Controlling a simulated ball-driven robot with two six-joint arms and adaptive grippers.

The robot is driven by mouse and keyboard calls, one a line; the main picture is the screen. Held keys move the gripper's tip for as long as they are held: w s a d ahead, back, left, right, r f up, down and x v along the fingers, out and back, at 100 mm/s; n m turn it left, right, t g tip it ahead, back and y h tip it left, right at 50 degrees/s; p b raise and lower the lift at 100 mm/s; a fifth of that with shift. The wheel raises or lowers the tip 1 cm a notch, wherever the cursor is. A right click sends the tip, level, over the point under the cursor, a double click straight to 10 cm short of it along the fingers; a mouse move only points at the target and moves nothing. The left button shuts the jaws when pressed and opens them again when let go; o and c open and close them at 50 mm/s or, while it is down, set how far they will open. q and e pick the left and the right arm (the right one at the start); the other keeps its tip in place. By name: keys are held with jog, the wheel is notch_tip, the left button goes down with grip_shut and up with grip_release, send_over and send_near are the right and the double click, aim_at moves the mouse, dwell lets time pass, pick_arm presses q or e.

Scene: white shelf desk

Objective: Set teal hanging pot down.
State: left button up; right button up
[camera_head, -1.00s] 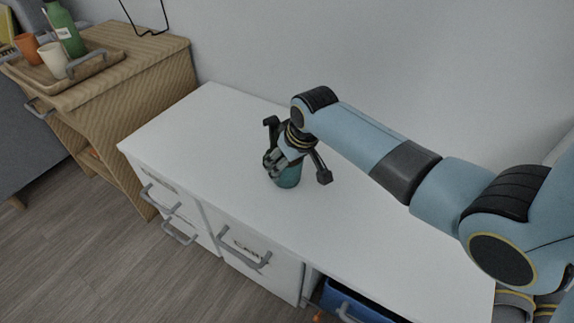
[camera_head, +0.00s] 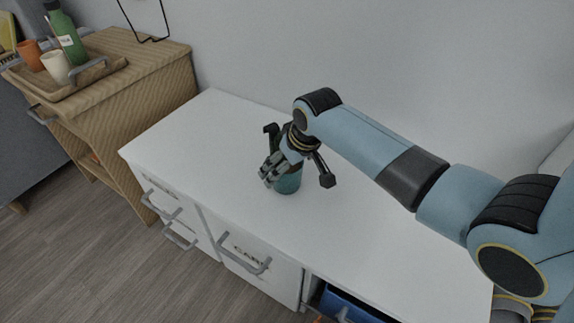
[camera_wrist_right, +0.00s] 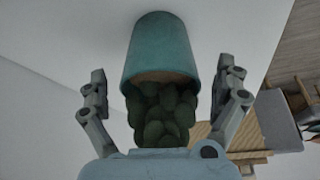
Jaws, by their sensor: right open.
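The teal hanging pot (camera_head: 288,183) stands on the white shelf desk (camera_head: 235,115). My right gripper (camera_head: 292,165) is over it and hides its upper part in the head view. In the right wrist view the teal pot (camera_wrist_right: 160,50) has green round-leaved growth (camera_wrist_right: 160,115) at its mouth. My right gripper (camera_wrist_right: 161,70) is open there, one finger on each side, with gaps between the fingers and the pot. The pot's base meets the white surface. My left gripper is not in view.
A wooden cabinet (camera_head: 135,75) at the left holds a tray (camera_head: 95,75) with a green bottle (camera_head: 65,35) and cups. A blue box (camera_head: 350,308) shows below the desk top at the front. The desk top around the pot is clear.

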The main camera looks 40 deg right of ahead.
pick_arm(q)
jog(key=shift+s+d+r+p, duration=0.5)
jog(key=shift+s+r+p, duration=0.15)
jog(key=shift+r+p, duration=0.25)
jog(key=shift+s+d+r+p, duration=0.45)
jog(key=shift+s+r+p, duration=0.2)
jog(key=shift+p, duration=0.35)
pick_arm(e)
jog(key=v, duration=1)
jog(key=shift+r, duration=0.1)
